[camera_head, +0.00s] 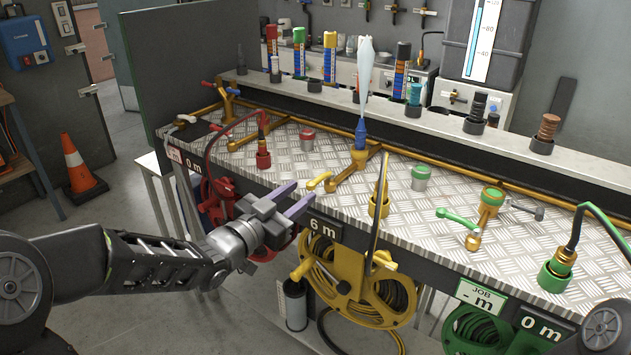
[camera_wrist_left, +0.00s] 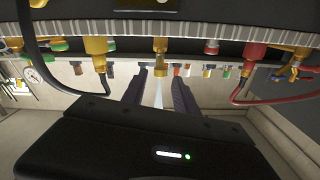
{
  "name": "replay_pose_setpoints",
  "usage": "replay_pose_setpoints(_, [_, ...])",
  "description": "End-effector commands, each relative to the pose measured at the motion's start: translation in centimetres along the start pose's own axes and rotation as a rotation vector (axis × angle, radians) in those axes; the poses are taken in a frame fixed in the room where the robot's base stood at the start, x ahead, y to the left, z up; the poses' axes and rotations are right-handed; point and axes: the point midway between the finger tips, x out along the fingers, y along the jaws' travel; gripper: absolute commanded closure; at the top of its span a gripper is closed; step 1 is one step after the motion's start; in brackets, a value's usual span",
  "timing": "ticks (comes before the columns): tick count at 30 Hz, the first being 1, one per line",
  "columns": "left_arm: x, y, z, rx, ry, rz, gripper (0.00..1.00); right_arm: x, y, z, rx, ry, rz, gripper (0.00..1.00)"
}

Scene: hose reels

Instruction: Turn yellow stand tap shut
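The yellow stand (camera_head: 359,158) is a brass fitting on the tread-plate bench top, with a blue nozzle (camera_head: 361,134) on top. A pale water jet (camera_head: 365,75) rises from the nozzle. Its yellow tap lever (camera_head: 319,181) sticks out to the left at the end of a short brass pipe. My left gripper (camera_head: 297,197) is open and empty at the bench's front edge, a little left of and nearer than the lever. In the left wrist view its dark fingers (camera_wrist_left: 161,90) are apart, with the brass fitting (camera_wrist_left: 160,52) and jet seen beyond them. My right gripper is out of view.
A yellow hose reel (camera_head: 345,270) hangs below the "6 m" label. A yellow-collared hose end (camera_head: 379,204) stands right of the lever. The green stand (camera_head: 490,203) with its green lever (camera_head: 457,216) is further right. A red-collared hose (camera_head: 263,158) stands to the left.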

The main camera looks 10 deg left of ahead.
Motion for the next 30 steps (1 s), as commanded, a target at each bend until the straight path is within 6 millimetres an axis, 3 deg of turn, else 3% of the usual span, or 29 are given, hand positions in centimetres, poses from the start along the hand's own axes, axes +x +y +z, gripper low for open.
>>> replay_pose_setpoints(14, [6.5, 0.0, 0.1, -0.002, -0.001, 0.000, 0.65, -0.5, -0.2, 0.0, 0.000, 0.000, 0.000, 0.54])
replay_pose_setpoints(24, [6.9, 0.1, 0.1, 0.000, -0.002, 0.000, 0.65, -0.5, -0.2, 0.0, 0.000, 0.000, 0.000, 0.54])
replay_pose_setpoints(30, [6.9, 0.1, 0.1, -0.001, -0.002, 0.000, 0.81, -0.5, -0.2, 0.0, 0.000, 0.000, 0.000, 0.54])
